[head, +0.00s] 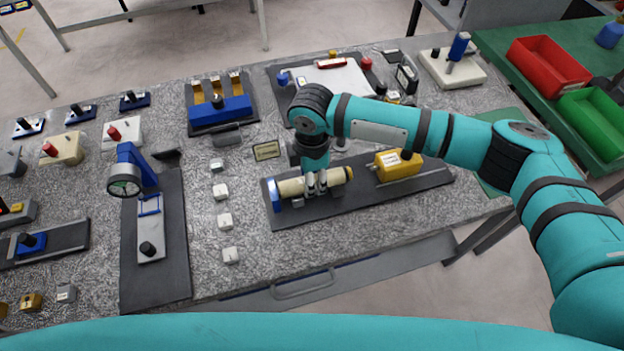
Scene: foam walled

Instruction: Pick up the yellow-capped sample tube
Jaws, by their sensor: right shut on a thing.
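The sample tube (292,187) is a cream cylinder lying on its side, with a yellow end (348,173) at the right. Its left end meets an upright blue plate (273,194) on a long dark board (380,195). My right gripper (316,187) comes down from above and is shut around the middle of the tube, hiding part of it. The tube is low over the board; I cannot tell whether it rests on its supports or is slightly clear of them. My left gripper is out of view.
A yellow box (397,165) sits on the same board, right of the tube and under my right forearm. Several small white blocks (224,220) stand to the left. A gauge fixture (124,181) is farther left. Red (548,66) and green (597,115) bins are at the right.

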